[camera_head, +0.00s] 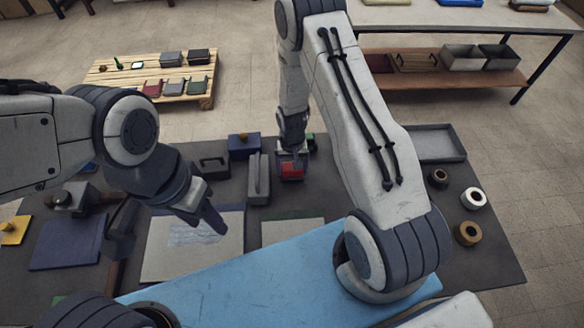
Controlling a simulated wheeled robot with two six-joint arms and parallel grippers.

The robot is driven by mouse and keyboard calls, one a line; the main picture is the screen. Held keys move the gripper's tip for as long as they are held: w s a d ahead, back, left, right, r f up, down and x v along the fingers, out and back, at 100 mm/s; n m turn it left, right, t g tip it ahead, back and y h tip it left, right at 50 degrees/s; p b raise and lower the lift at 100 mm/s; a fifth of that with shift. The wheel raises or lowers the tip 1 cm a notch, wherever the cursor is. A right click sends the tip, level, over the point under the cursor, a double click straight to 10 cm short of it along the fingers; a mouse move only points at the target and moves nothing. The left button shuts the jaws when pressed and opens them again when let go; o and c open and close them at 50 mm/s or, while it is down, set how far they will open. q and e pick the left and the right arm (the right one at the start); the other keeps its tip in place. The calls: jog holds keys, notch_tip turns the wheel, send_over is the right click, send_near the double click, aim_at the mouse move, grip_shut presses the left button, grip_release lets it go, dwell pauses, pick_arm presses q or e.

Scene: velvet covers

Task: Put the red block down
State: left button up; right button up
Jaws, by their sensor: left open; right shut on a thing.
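The red block (292,170) is a small red piece at the far part of the dark table (322,205). My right gripper (291,158) is shut on it from above. I cannot tell whether the block touches the table or hangs just above it. My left gripper (212,205) is open and empty, above the pale sheet with scribbles (165,257) on the left half of the table.
A grey long block (259,180) and a dark blue box (244,147) stand left of the red block. A grey tray (436,146) and several tape rolls, one white (473,198), lie at the right.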

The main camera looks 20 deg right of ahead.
jog(key=shift+f, duration=0.65)
jog(key=shift+f, duration=0.1)
jog(key=shift+f, duration=0.15)
jog(key=o, duration=1)
jog(key=shift+o, duration=0.2)
